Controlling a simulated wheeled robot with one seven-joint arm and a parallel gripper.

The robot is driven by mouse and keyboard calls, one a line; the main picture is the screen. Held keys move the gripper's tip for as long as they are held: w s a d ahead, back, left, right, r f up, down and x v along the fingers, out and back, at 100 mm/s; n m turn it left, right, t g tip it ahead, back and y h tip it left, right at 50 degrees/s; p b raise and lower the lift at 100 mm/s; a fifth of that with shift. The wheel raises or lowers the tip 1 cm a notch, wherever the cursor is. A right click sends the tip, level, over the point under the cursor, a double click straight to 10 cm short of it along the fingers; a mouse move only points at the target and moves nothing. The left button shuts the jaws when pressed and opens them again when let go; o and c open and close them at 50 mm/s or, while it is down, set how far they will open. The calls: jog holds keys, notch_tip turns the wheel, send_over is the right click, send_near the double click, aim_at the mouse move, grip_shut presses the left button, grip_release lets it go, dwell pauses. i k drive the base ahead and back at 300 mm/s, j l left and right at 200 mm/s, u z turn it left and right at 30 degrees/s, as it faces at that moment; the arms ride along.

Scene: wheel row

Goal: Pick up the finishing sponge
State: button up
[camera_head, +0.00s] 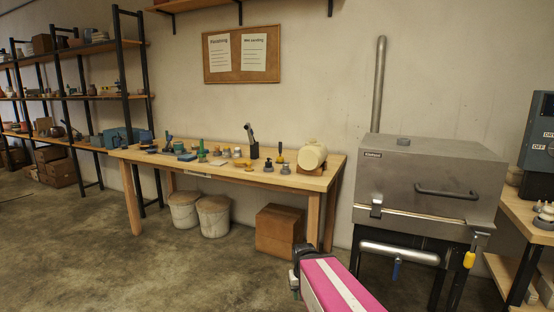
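A wooden workbench (285,181) stands against the wall with many small tools and blocks on its top. A small yellow block (242,162) lies near the middle of the bench and could be the finishing sponge, but it is too small to tell for sure. My pink and white arm (335,285) reaches in at the bottom, in front of the bench and well apart from it. Its dark end (303,253) is small, and I cannot make out fingers or anything held there.
Two lidded buckets (214,217) and a cardboard box (279,230) stand under the bench. A grey metal cabinet (430,180) with a handle stands at the right. Loaded shelves (95,95) line the left. The concrete floor in front of the bench is clear.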

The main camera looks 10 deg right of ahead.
aim_at(279, 159)
jog(key=i+z, duration=0.2)
jog(key=z, duration=0.3)
jog(key=i+j+z, duration=0.1)
jog(key=j+z, duration=0.85)
jog(key=j, duration=0.1)
